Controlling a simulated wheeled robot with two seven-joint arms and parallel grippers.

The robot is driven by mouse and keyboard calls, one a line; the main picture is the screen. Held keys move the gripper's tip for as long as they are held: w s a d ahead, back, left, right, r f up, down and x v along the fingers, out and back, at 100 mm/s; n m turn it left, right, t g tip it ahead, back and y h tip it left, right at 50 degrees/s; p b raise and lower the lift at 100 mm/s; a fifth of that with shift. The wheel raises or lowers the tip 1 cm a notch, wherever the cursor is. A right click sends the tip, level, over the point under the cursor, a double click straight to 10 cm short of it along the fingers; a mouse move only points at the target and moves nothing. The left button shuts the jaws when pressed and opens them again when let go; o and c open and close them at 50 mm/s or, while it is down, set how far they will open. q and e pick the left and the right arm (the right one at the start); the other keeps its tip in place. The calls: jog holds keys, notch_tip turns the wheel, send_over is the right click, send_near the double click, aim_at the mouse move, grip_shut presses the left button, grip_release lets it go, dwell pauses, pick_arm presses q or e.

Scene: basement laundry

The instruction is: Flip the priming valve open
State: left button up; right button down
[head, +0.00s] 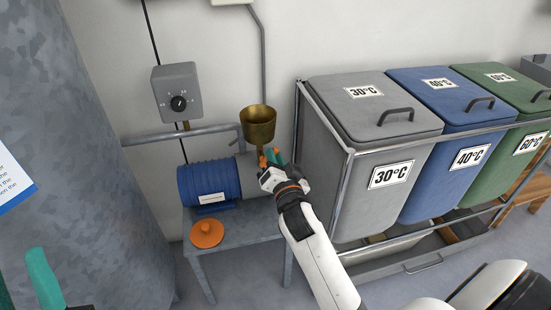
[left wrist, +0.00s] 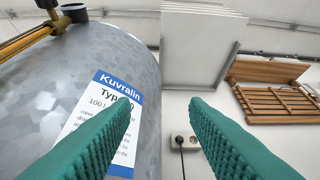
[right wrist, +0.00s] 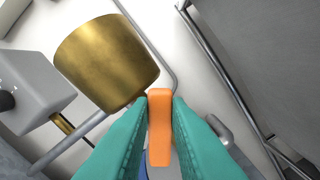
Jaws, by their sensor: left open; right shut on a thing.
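The priming valve's orange lever (right wrist: 159,130) stands upright between the teal fingers of my right gripper (right wrist: 160,105) in the right wrist view. The right gripper (head: 271,158) is shut on it, just below the brass funnel (head: 258,125). The funnel also shows close by in the right wrist view (right wrist: 106,62). The valve body is mostly hidden behind the fingers. My left gripper (left wrist: 158,108) is open and empty, in front of the galvanised tank; one teal finger shows at the lower left of the head view (head: 44,282).
A blue motor or pump housing (head: 208,183) sits on a grey stand (head: 255,228) with an orange round cap (head: 207,234). A grey dial box (head: 177,92) hangs above. The galvanised tank (head: 95,150) is at left. Grey, blue and green laundry bins (head: 372,115) in a metal frame stand close at right.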

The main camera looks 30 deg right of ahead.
pick_arm(q)
jog(key=w+f+g+y+p, duration=0.2)
jog(key=w+f+g, duration=0.1)
jog(key=f+g, duration=0.4)
jog(key=w+a+f+g+y+p, duration=0.1)
jog(key=w+f+g+y+p, duration=0.1)
jog(key=f+g, duration=0.5)
jog(key=shift+w+a+f+y+p, duration=0.15)
jog(key=shift+w+f+y+p, duration=0.4)
jog(key=shift+f, duration=1)
pick_arm(e)
jog(key=shift+w+a+r+n, duration=0.15)
jog(key=shift+a+n, duration=0.25)
jog(key=shift+n, duration=0.85)
jog(key=shift+w+a+r+n, duration=0.15)
jog(key=shift+a+n, duration=0.2)
jog(key=shift+n, duration=0.95)
jog(key=shift+a+r+n, duration=0.15)
jog(key=shift+a+n, duration=0.25)
jog(key=shift+n, duration=0.85)
pick_arm(q)
jog(key=shift+s, duration=0.15)
pick_arm(e)
jog(key=c, duration=1.4)
grip_release()
jog(key=shift+o, duration=0.2)
pick_arm(q)
jog(key=shift+s, duration=0.1)
pick_arm(e)
jog(key=shift+s+f, duration=0.1)
